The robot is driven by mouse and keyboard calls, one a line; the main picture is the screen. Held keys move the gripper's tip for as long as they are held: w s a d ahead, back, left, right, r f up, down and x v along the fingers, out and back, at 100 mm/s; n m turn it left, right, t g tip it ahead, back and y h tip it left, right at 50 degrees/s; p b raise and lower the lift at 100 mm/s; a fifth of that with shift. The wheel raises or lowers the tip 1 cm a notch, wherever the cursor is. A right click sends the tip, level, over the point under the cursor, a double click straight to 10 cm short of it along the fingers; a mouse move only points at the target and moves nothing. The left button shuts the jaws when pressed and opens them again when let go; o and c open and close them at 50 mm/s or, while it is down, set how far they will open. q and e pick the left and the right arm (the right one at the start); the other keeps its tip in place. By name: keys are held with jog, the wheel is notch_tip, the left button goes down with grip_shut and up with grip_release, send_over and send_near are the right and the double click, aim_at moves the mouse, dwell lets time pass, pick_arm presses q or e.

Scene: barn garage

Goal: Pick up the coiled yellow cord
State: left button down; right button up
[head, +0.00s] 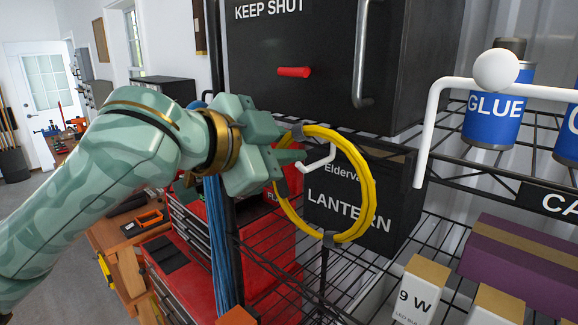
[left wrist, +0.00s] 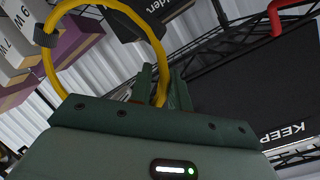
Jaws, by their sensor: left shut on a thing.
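The coiled yellow cord (head: 370,195) is a ring bound with dark ties. It hangs upright in front of the shelf rack, right of my left gripper (head: 290,157). My left gripper is shut on the ring's upper left side. In the left wrist view the cord (left wrist: 48,62) loops out to the left, and its near strand runs between the fingers (left wrist: 160,88). A thin white hook (head: 320,163) shows inside the ring's outline; I cannot tell whether the cord still touches it. My right gripper is not in view.
Behind the cord are a black lantern box (head: 350,225) and wire shelves. A black cabinet (head: 330,60) stands above. A white rail with a ball end (head: 495,70) and blue glue cans (head: 490,120) are right. Blue cord (head: 219,240) hangs below my arm, before a red tool chest (head: 185,265).

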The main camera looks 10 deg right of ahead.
pick_arm(q)
jog(key=s+a+r+b, duration=0.1)
jog(key=s+a+r, duration=0.1)
jog(key=s+r, duration=0.3)
jog(key=s+a+r+b, duration=0.2)
jog(key=s+r, duration=0.3)
jog(key=s, duration=0.3)
jog(key=shift+a+r, duration=0.4)
jog(key=shift+a, duration=0.35)
jog(key=shift+w, duration=0.15)
